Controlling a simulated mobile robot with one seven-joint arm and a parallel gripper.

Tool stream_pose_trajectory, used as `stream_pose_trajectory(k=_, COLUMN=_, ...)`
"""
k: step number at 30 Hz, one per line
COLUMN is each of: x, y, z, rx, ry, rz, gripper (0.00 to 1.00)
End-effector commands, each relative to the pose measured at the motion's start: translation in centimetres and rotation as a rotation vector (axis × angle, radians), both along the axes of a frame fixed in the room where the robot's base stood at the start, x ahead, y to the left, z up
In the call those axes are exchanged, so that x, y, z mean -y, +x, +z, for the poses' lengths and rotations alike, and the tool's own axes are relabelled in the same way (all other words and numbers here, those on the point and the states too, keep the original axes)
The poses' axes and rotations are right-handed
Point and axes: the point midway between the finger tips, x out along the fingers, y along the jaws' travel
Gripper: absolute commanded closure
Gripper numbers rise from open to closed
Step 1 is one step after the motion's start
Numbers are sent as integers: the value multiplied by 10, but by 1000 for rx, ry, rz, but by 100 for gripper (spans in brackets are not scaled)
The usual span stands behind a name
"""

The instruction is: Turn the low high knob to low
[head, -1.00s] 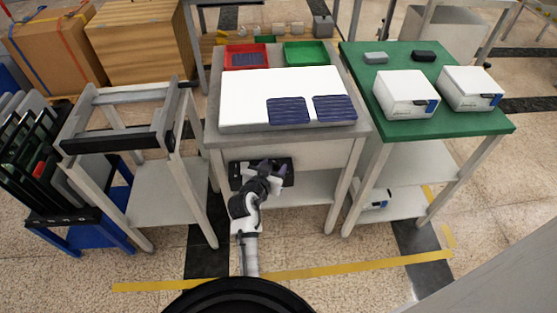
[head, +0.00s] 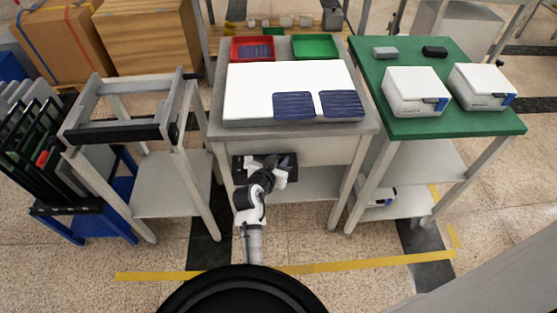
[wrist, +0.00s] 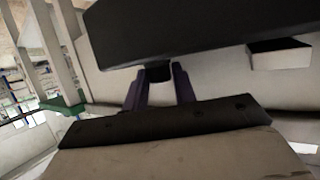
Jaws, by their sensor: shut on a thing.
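A dark control panel (head: 240,166) is on the front of the middle table, below its top. It fills the upper part of the wrist view (wrist: 210,28). A short dark knob (wrist: 158,72) sticks out from the panel's edge in the wrist view. My gripper (wrist: 159,84) has one purple-grey finger on each side of this knob and is shut on it. In the head view my gripper (head: 284,168) is in front of the panel and covers part of it. The low and high marks and the knob's pointer cannot be made out.
The middle table (head: 222,100) bears a white board (head: 250,88) with two dark blue panels, a red tray (head: 234,50) and a green tray (head: 335,44). A grey frame stand (head: 120,115) is at left. A green-topped table (head: 455,128) with white boxes is at right.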

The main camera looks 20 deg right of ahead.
Motion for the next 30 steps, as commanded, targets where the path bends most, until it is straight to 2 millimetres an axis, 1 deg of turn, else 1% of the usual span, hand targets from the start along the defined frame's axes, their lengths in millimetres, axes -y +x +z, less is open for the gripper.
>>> stream_pose_trajectory(k=5, x=0, y=0, z=2, rx=1, ry=1, rz=26, gripper=96)
stream_pose_trajectory(k=11, x=1, y=-1, z=4, rx=0, ry=0, rz=97, gripper=96)
stream_pose_trajectory(k=19, x=3, y=-2, z=5, rx=3, ry=1, rz=249, gripper=96)
stream_pose_trajectory(k=30, x=7, y=-3, z=0, rx=6, ry=-2, rz=471, gripper=96)
